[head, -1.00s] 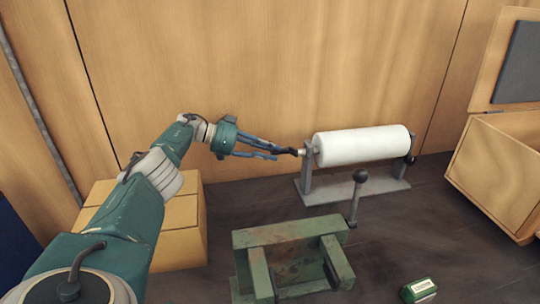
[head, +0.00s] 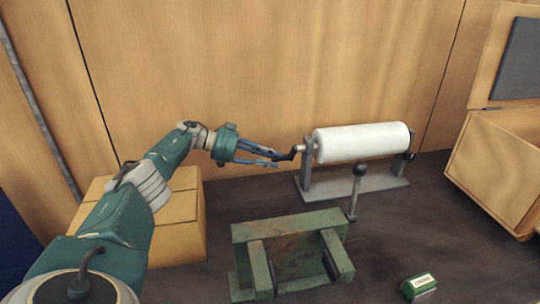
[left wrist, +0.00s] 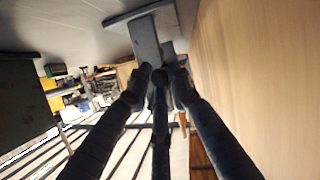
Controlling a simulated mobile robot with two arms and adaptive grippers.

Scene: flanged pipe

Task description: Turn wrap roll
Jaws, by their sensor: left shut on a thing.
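The white wrap roll (head: 362,143) lies horizontally on a grey stand (head: 372,184) by the wooden wall. A metal axle and a dark crank (head: 294,151) stick out from its left end. My left gripper (head: 278,158) comes in from the left and is shut on the crank's handle end. The fingers cover most of the grip. In the left wrist view the left gripper's dark fingers (left wrist: 158,78) close together in front of a grey upright and plate of the stand. My right gripper is not in view.
A cardboard box (head: 180,235) is under my left arm. A wooden crate (head: 500,170) is at the right. A small green box (head: 419,287) lies at the front right.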

